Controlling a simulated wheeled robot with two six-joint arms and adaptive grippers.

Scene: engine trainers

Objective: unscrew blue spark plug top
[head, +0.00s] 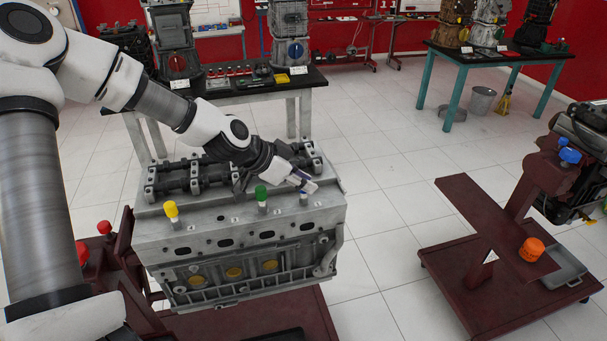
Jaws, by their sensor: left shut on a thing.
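A grey engine block (240,235) sits on a dark red stand in the middle of the head view. A yellow plug top (171,209) and a green plug top (261,193) stand upright along its front upper edge. My left gripper (304,184) is at the right end of this row, shut on the blue spark plug top (303,196). The gripper hides most of the blue top, so only a little blue shows and its seating in the block cannot be told. My right gripper is not in view.
Black camshaft parts (193,176) lie along the top of the block, close to my left wrist. A dark red stand (475,216) with an orange knob (531,249) is at right. White tiled floor lies clear between the stands.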

